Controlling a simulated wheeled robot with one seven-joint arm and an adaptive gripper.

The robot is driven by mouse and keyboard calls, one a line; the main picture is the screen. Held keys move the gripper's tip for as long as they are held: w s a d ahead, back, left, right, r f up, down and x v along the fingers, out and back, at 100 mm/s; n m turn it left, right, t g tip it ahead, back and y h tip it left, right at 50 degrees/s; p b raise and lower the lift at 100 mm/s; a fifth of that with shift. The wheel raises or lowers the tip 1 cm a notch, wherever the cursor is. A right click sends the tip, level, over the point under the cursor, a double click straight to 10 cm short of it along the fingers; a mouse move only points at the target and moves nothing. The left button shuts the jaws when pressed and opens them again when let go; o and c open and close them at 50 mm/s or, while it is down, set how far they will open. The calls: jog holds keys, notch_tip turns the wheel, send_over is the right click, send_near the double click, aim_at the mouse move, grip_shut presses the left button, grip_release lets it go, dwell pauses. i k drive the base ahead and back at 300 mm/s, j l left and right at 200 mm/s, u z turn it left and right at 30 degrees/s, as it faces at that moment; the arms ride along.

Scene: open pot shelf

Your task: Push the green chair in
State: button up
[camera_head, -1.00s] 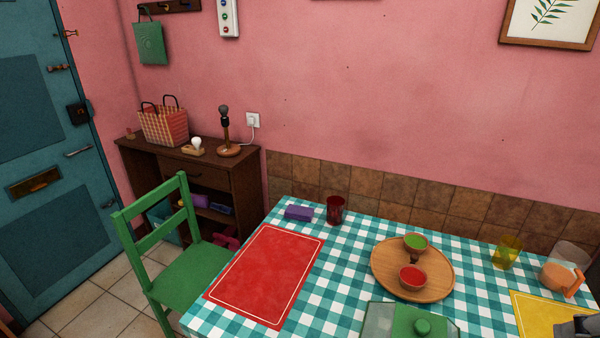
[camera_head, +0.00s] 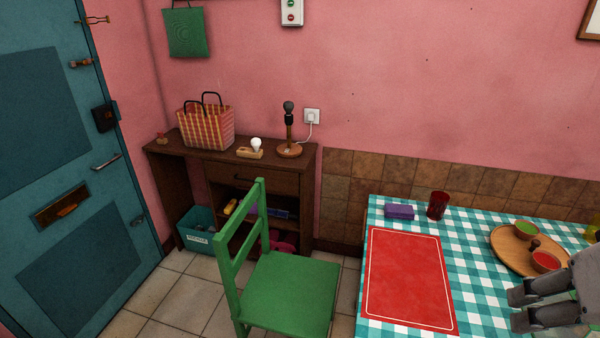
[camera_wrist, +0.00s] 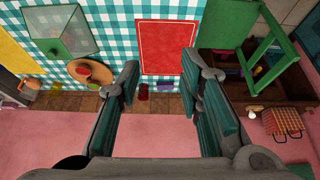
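The green chair (camera_head: 285,292) stands on the tiled floor at the left end of the table, its backrest on the side away from the table. A narrow strip of floor shows between its seat and the table edge in the head view. It also shows at the upper right of the wrist view (camera_wrist: 230,22). The table (camera_head: 470,318) has a teal and white checked cloth. My gripper (camera_head: 518,308) is at the lower right of the head view, over the table. In the wrist view its two fingers (camera_wrist: 165,92) are wide apart with nothing between them, away from the chair.
A green-lidded glass box (camera_wrist: 62,32) is there too. A brown desk (camera_head: 175,180) stands behind the chair.

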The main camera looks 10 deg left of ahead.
aim_at(292, 295)
jog(key=i+j, duration=0.1)
jog(key=j, duration=0.55)
jog(key=i+j, duration=0.1)
jog(key=j, duration=0.6)
jog(key=i+j, duration=0.1)
jog(key=j, duration=0.55)
jog(key=i+j, duration=0.1)
jog(key=j, duration=0.55)
jog(key=k+j, duration=0.45)
jog(key=i, duration=0.85)
